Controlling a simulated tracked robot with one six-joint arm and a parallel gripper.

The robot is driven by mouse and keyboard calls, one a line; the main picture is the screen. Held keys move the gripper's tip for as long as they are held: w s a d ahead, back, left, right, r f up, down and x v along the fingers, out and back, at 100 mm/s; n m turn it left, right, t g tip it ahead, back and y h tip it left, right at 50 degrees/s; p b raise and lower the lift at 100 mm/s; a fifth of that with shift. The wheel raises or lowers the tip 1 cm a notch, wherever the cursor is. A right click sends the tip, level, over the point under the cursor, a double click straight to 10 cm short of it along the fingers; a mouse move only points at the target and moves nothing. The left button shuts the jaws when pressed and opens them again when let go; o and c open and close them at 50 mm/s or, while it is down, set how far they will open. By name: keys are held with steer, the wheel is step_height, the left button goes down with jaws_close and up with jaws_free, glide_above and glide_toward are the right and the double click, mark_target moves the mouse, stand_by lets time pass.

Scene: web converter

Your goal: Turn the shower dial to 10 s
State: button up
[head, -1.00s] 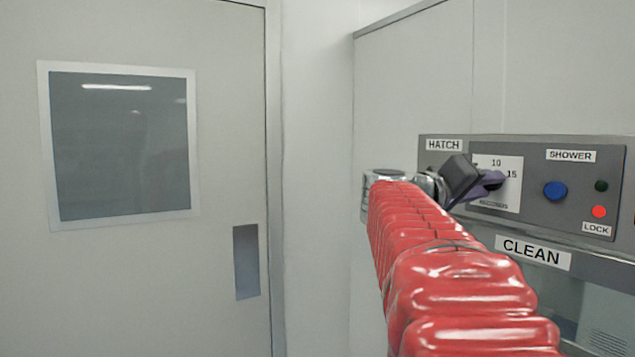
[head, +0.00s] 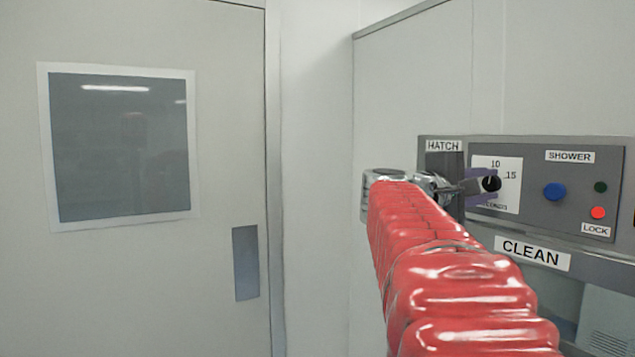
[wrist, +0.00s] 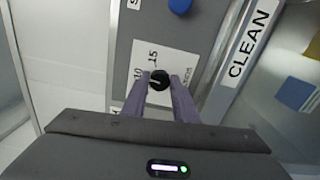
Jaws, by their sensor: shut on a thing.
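The shower dial is a small black knob (head: 491,184) on a white scale plate (head: 510,203) marked 10 and 15, on the grey control panel. In the wrist view the knob (wrist: 159,80) sits between the two purple fingers of my gripper (wrist: 160,82). My gripper, also in the head view (head: 488,186), is shut on the knob. A short pale mark shows on the knob in the wrist view, but I cannot tell exactly which number it points to. The lower and left parts of the scale are partly hidden by my gripper.
A blue button (head: 554,191), a dark green lamp (head: 601,187) and a lit red lamp (head: 598,212) are right of the dial. A CLEAN label (head: 533,252) is below. A grey door (head: 220,130) with a window is at left.

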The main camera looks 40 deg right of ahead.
steer(key=shift+w+f+n, duration=0.1)
steer(key=shift+w+n, duration=0.05)
steer(key=shift+n, duration=0.45)
steer(key=o, duration=0.8)
steer(key=shift+d, duration=0.1)
steer(key=shift+o, duration=1.3)
steer(key=w+a, duration=0.2)
steer(key=a, duration=1.1)
steer(key=shift+a, duration=0.4)
